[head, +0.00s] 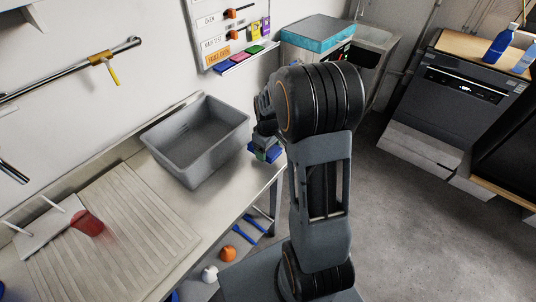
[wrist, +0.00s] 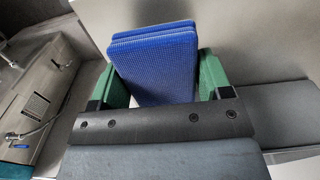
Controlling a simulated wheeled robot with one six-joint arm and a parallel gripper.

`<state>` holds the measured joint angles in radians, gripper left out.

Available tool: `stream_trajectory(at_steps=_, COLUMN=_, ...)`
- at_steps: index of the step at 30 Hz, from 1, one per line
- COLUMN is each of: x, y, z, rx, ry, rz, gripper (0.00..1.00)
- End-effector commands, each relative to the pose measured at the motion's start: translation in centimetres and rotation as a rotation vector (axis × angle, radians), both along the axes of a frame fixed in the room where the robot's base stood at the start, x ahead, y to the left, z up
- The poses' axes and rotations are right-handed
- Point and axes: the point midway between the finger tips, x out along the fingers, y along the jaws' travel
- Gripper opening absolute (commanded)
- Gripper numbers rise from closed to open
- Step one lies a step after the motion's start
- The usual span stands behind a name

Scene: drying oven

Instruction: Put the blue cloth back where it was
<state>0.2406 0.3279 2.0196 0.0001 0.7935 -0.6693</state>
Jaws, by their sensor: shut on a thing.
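The blue cloth (wrist: 155,62) is a folded, layered stack with a woven texture. It stands between the two green fingers of my gripper (wrist: 160,84), which is shut on it. In the head view the blue cloth (head: 254,153) shows partly below my gripper (head: 262,143), at the right end of the counter, just right of the grey tub. My arm and gripper hide part of it there. I cannot tell whether the cloth touches the counter or is held above it.
The grey tub (head: 180,162) stands empty on the counter (head: 215,212). A red cup (head: 88,222) lies on the ribbed drainboard at left. Orange and white objects (head: 228,253) are below the counter. A teal-topped box (head: 318,33) stands behind my arm. Floor (head: 420,230) is clear at right.

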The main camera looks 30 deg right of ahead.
Motion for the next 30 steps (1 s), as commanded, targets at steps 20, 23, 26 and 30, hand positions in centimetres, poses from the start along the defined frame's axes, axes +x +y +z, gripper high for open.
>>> stream_trajectory(at_steps=20, x=0.4, y=-0.2, z=-3.8, rx=0.0, ry=0.0, rz=-0.001, gripper=0.5)
stream_trajectory(at_steps=23, x=0.4, y=-0.2, z=-4.0, rx=0.0, ry=0.0, rz=-0.001, gripper=0.73)
stream_trajectory(at_steps=26, x=0.4, y=-0.2, z=-3.9, rx=0.0, ry=0.0, rz=-0.001, gripper=0.82)
stream_trajectory(at_steps=30, x=0.4, y=-0.2, z=-3.9, rx=0.0, ry=0.0, rz=-0.001, gripper=0.96)
